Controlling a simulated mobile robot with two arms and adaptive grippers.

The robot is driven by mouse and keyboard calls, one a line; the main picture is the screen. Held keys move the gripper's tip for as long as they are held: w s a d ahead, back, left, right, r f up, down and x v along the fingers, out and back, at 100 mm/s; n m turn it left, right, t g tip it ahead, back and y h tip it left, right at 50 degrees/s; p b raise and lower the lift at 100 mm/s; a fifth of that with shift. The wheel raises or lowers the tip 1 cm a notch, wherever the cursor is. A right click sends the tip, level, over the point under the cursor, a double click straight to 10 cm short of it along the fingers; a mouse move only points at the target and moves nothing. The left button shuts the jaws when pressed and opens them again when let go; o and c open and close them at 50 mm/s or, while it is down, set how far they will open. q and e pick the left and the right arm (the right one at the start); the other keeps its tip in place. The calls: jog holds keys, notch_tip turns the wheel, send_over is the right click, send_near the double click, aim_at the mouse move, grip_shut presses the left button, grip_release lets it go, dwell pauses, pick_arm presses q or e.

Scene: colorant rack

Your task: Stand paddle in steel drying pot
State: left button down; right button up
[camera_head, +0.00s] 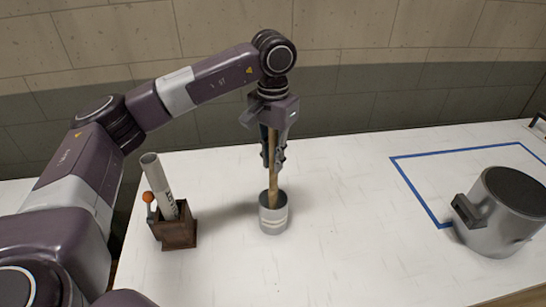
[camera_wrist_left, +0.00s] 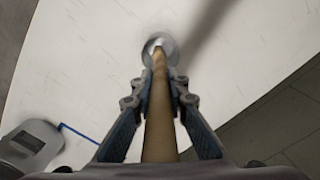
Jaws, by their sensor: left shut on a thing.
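My left gripper (camera_head: 273,160) points down and is shut on the wooden paddle (camera_head: 273,190), which is held upright. The paddle's lower end is inside the small steel pot (camera_head: 272,223) on the white table; whether it touches the bottom is hidden. In the left wrist view the paddle (camera_wrist_left: 160,120) runs between the two fingers (camera_wrist_left: 160,90) down to the pot (camera_wrist_left: 152,43). My right gripper does not show.
A brown holder (camera_head: 177,236) with a grey tube (camera_head: 158,178) and an orange-tipped stick (camera_head: 148,197) stands left of the pot. A large metal pot (camera_head: 490,237) stands at the right by a blue tape outline (camera_head: 425,206). The white table (camera_head: 345,240) is bare between.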

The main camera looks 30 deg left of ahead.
aim_at(273, 132)
pick_arm(q)
jog(key=shift+f+b, duration=1.2)
jog(key=shift+f, duration=0.95)
jog(key=c, duration=1.8)
grip_release()
notch_tip(273, 132, up, 12)
jog(key=shift+r, duration=0.1)
